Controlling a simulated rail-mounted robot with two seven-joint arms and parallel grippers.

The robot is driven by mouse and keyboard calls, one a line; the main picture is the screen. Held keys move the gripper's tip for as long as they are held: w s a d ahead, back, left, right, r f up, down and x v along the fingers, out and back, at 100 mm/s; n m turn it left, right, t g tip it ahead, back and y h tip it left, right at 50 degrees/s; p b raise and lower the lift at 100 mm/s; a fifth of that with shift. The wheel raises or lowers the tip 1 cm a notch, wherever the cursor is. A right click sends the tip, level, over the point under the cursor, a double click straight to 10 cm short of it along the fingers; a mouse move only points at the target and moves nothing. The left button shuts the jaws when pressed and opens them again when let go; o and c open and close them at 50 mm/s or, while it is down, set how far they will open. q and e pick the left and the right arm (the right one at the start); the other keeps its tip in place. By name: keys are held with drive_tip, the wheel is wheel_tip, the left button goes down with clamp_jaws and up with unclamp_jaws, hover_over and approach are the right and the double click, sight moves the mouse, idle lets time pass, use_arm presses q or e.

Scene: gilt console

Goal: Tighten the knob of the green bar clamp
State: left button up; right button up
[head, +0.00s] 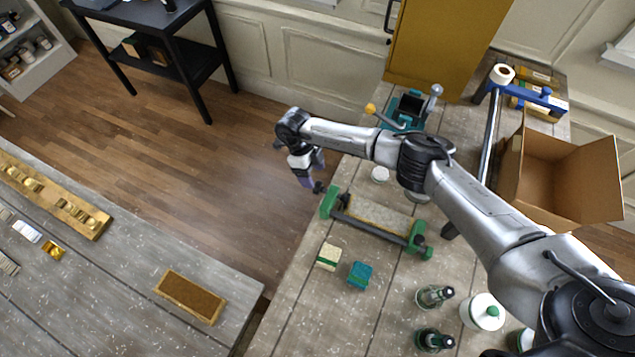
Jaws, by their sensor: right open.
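The green bar clamp (376,228) lies on the right-hand worktop, with a dark bar and a green jaw at each end. A pale board lies along its far side. I cannot clearly tell its knob from the dark parts at its ends. My right gripper (316,185) is open, pointing down just beyond the clamp's left green jaw, near the worktop's left edge. It looks empty; whether it touches the clamp cannot be told. My left gripper is not in view.
A blue bar clamp (488,130) and an open cardboard box (560,165) stand at the back right. A cream block (328,257), a teal block (360,275) and bottles (434,297) are in front. Another bench (120,290) is at left across a floor gap.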

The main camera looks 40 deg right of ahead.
sight(317, 183)
drive_tip(key=shift+p+x, duration=0.3)
drive_tip(key=shift+x, duration=2.35)
drive_tip(key=c, duration=0.9)
